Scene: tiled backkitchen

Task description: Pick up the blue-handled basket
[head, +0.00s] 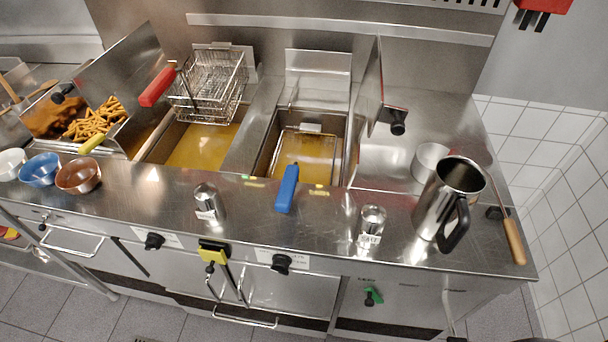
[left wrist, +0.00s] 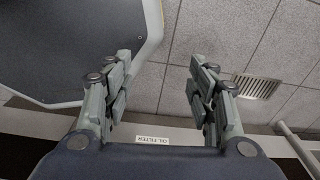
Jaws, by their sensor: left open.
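The blue-handled basket (head: 305,152) sits down in the right-hand fryer vat, in the yellow oil. Its blue handle (head: 287,189) sticks out over the front rim of the counter, toward me. My left gripper (left wrist: 160,100) shows only in the left wrist view. Its two fingers are spread apart with nothing between them, over the tiled floor near an "oil filter" label (left wrist: 166,140). It is away from the basket, which does not show in that view. My right gripper is in neither view.
A red-handled basket (head: 208,86) hangs above the left vat. A raised metal lid (head: 367,100) stands just right of the blue-handled basket. Two shakers (head: 208,203) (head: 371,226), bowls (head: 78,176) and a steel pitcher (head: 447,200) stand on the counter. A floor grate (left wrist: 257,86) lies below.

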